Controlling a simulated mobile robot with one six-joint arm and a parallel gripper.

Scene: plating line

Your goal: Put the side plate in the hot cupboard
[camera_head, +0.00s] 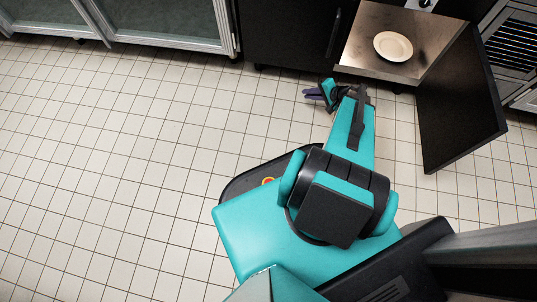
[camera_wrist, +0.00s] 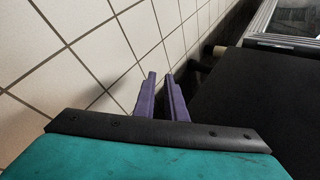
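The side plate (camera_head: 393,46) is a round cream plate. In the head view it lies flat on the brownish metal floor (camera_head: 423,66) inside the hot cupboard, whose dark door (camera_head: 457,105) stands wide open to the right. My gripper (camera_head: 313,94) is outside, low over the tiles and left of the opening, apart from the plate. Its purple fingers point left in the head view. In the wrist view the fingers (camera_wrist: 161,76) stand a little apart with nothing between them. The plate is not visible in the wrist view.
A shut black cupboard front with a handle (camera_head: 333,33) adjoins the opening on the left. Glass-fronted units (camera_head: 165,22) stand at the upper left, a louvred unit (camera_head: 513,40) at the upper right. A dark panel (camera_wrist: 280,90) fills the wrist view's right. The tiled floor (camera_head: 110,140) is clear at left.

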